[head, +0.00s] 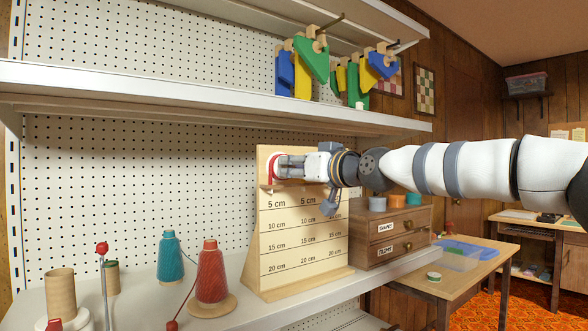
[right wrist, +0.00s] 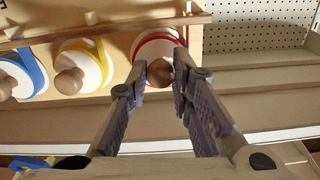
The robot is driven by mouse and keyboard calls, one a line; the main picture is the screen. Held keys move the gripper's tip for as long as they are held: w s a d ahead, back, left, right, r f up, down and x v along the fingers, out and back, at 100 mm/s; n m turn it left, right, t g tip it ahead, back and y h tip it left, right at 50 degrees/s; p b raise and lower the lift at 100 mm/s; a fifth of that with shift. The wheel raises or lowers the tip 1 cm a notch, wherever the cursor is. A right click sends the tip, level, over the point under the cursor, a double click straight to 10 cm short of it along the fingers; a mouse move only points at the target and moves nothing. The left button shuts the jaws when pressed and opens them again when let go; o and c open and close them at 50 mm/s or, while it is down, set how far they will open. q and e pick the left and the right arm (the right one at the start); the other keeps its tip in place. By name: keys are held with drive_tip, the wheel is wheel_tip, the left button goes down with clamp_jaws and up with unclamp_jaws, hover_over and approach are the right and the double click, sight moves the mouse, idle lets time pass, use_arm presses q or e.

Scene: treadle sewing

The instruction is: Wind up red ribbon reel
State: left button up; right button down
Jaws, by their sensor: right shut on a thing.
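The red ribbon reel (right wrist: 153,50) is a white disc with a red rim and a round wooden knob (right wrist: 159,74), seen in the right wrist view. In the head view only part of its red edge (head: 274,160) shows at the top of the wooden measuring board (head: 306,248); my gripper hides the rest. My right gripper (right wrist: 161,71) is shut on the knob, one finger on each side. It also shows in the head view (head: 282,166), reaching in from the right. My left gripper is out of view.
In the right wrist view, a yellow reel (right wrist: 92,58) and a blue reel (right wrist: 30,70) sit beside the red one. Thread cones (head: 211,275) stand left of the board, a small drawer cabinet (head: 388,235) right of it. A shelf (head: 200,88) runs above.

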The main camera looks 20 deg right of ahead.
drive_tip(key=shift+r+n, duration=0.2)
drive_tip(key=shift+n, duration=0.5)
drive_tip(key=c, duration=1.4)
unclamp_jaws()
drive_tip(key=shift+f, duration=0.1)
drive_tip(key=v, duration=0.7)
drive_tip(key=shift+s+d, duration=0.1)
drive_tip(key=shift+s, duration=0.2)
